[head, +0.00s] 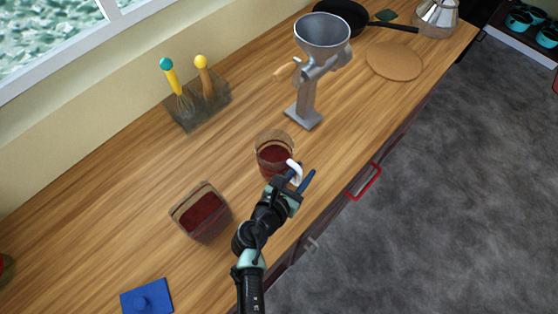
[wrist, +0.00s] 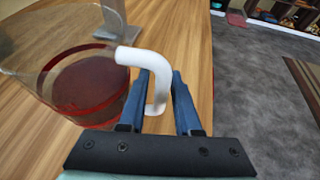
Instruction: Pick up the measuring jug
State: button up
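The measuring jug (head: 270,160) is a clear round vessel with dark red contents and a white handle (head: 294,172). It stands upright on the wooden counter, and fills the left of the wrist view (wrist: 85,85). My gripper (head: 294,181) is at the handle side of the jug. In the wrist view its two blue fingers (wrist: 160,90) are apart, one on each side of the white handle. I see no clear grip on the handle. The lower part of the jug is partly hidden by my gripper in the head view.
A square clear container (head: 203,213) with red contents stands left of my arm. A grey grinder (head: 306,105) stands behind the jug. A utensil holder (head: 187,112), round board (head: 394,62), pan (head: 345,12) and blue lidded item (head: 147,297) are also on the counter.

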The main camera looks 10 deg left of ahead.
jog(key=shift+w+d+f, duration=0.25)
jog(key=shift+w+f, duration=0.05)
jog(key=shift+w, duration=0.25)
grip_shut()
jog(key=shift+r, duration=0.1)
dwell(0.9)
